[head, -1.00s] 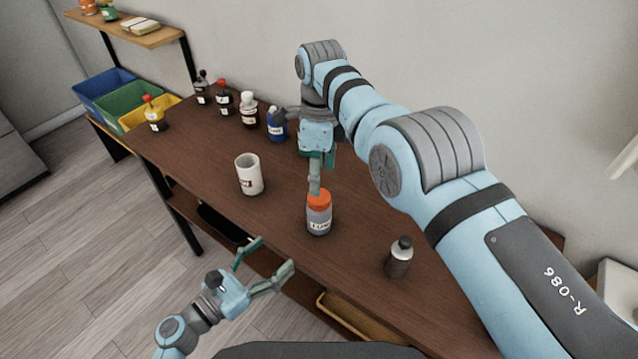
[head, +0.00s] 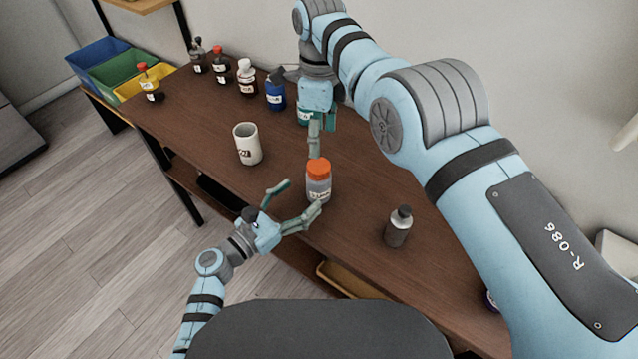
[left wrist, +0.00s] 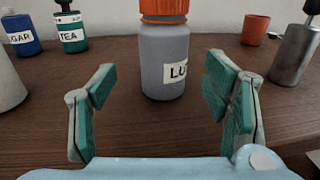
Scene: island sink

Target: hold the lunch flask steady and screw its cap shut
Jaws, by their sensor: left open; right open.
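The lunch flask (head: 319,188), a grey jar with a white label, stands upright on the brown table. Its orange cap (head: 318,168) sits on top; whether it is tight I cannot tell. My left gripper (head: 298,203) is open, low at the flask's near left side. In the left wrist view the flask (left wrist: 163,62) stands beyond and between the spread fingers, apparently untouched, with the cap (left wrist: 164,8) cut off by the top edge. My right gripper (head: 316,154) is open and points down, a fingertip close above or behind the cap; contact is unclear.
A white mug (head: 247,146) stands left of the flask and a dark grey bottle (head: 398,228) to its right. A blue bottle (head: 275,90) and several others line the back left. An orange cup (left wrist: 255,30) shows in the left wrist view. Table around the flask is clear.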

